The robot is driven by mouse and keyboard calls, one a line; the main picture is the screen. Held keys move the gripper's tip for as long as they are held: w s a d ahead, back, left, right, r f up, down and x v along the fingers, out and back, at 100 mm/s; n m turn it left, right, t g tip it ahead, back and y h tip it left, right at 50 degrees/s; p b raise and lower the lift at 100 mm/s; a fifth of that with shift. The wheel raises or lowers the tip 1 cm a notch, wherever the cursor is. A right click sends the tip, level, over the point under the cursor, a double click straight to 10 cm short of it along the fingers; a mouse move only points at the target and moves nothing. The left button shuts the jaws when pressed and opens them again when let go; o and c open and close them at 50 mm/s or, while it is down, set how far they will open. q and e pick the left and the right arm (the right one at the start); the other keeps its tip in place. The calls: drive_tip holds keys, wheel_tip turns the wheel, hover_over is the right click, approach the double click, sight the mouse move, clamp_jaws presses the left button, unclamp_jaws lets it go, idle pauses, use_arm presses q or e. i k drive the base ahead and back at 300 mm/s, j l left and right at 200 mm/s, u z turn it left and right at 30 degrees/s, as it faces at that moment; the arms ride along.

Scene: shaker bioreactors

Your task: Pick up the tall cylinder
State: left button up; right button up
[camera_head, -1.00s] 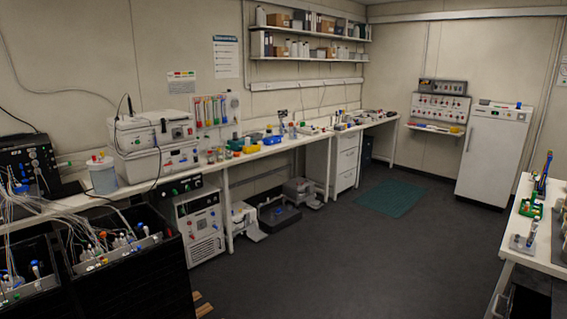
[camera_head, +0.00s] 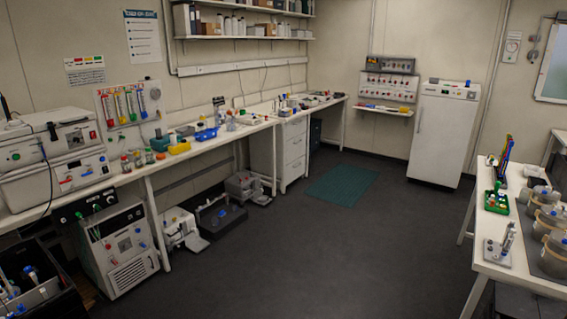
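I cannot single out a tall cylinder with certainty. On the right table (camera_head: 530,276), a slim greyish upright piece (camera_head: 508,240) stands on a small pale base. Several wide lidded containers (camera_head: 551,218) stand beside it, cut off by the right edge. On the long left bench, a small clear bottle (camera_head: 231,122) stands among other labware, too small to make out well. Neither of my grippers is in view.
The dark floor (camera_head: 300,250) is clear in the middle, with a green mat (camera_head: 342,184) farther back. A white fridge (camera_head: 443,135) stands at the back wall. Boxy equipment (camera_head: 115,248) stands under the left bench. A green rack (camera_head: 496,202) sits on the right table.

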sight(215, 107)
drive_tip(key=i, duration=2.5)
drive_tip(key=i+l, duration=0.1)
drive_tip(key=i, duration=2.4)
drive_tip(key=i+u, duration=0.3)
drive_tip(key=i+l+u, duration=0.35)
drive_tip(key=i, duration=0.15)
drive_tip(key=i+l+u, duration=0.15)
drive_tip(key=i+u, duration=0.15)
drive_tip(key=i, duration=0.15)
